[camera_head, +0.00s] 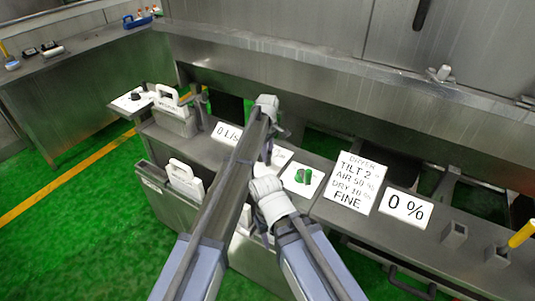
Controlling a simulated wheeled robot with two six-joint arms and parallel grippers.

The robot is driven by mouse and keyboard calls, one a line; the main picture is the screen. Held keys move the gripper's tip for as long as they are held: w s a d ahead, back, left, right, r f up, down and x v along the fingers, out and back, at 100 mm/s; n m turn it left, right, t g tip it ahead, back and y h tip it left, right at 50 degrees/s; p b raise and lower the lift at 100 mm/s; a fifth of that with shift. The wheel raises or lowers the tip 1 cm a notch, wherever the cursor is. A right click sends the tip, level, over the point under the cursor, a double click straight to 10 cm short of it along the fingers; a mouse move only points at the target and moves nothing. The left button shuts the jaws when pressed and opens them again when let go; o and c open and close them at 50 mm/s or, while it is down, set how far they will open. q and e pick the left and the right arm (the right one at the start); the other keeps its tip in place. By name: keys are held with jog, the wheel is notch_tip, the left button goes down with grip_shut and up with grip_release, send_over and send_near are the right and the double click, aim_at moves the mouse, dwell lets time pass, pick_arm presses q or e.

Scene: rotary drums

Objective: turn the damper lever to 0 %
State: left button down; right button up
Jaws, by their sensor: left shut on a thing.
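My left arm reaches up from the bottom, and my left gripper (268,148) is at its far end, low over the steel console. It is small and partly covered by the arm. It is shut on the damper lever, which is mostly hidden behind the gripper and arm, so its angle cannot be read. A white sign reading "0 %" (407,207) lies on the console to the right. My right gripper cannot be made out.
A "DRYER" card (352,187) lies beside the "0 %" sign. A "0 L/s" sign (227,134) lies to the left. White-handled containers (174,105) stand at left.

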pick_arm(q)
jog(key=c, duration=0.6)
grip_release()
notch_tip(320, 180, up, 8)
jog(key=p, duration=0.8)
jog(key=shift+f, duration=0.1)
